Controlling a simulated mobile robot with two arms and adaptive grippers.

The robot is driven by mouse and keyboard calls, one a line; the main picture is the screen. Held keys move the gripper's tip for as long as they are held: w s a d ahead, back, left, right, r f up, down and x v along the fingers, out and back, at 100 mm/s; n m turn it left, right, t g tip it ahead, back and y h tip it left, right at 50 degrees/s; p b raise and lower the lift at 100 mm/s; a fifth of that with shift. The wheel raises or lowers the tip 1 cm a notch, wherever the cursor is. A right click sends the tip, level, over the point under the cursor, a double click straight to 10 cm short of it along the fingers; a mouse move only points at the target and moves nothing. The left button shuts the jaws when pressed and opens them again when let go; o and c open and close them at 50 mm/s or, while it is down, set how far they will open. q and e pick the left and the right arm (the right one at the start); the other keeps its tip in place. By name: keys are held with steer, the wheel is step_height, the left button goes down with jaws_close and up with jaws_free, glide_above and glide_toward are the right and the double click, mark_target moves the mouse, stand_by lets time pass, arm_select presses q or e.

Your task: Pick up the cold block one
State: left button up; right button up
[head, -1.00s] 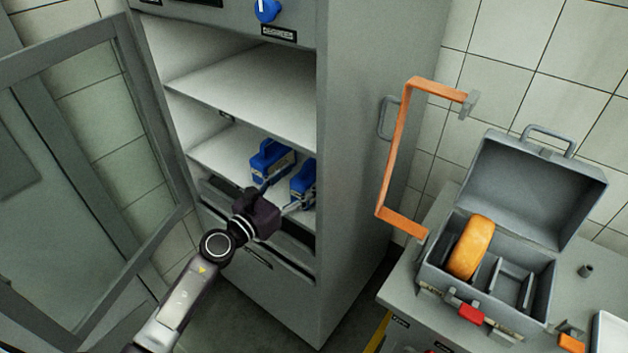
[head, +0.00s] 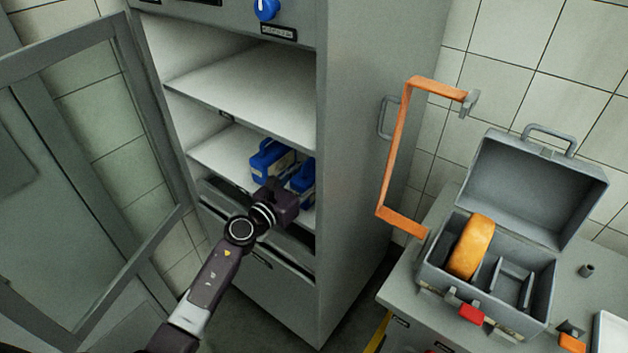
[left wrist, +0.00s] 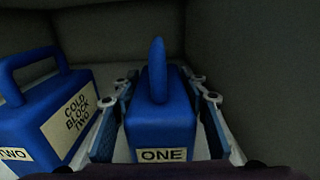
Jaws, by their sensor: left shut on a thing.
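Cold block one is a blue block with a handle on top and a label reading ONE. In the left wrist view cold block one (left wrist: 160,115) stands upright between the two fingers of my left gripper (left wrist: 160,105), which is shut on its sides. In the head view my left gripper (head: 290,195) reaches into the cabinet's lower shelf and partly hides cold block one (head: 304,174). Cold block two (left wrist: 55,110), blue with a label, stands to the left, and it also shows in the head view (head: 268,160). My right gripper is not in view.
The cabinet (head: 375,150) stands with its glass door (head: 80,150) open to the left. A shelf (head: 245,95) lies above the blocks. At the right, an open grey case (head: 480,298) holding an orange cheese wheel (head: 471,246) stands on a counter.

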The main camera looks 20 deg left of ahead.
arm_select(q)
jaws_close()
steer(key=shift+r, duration=0.1)
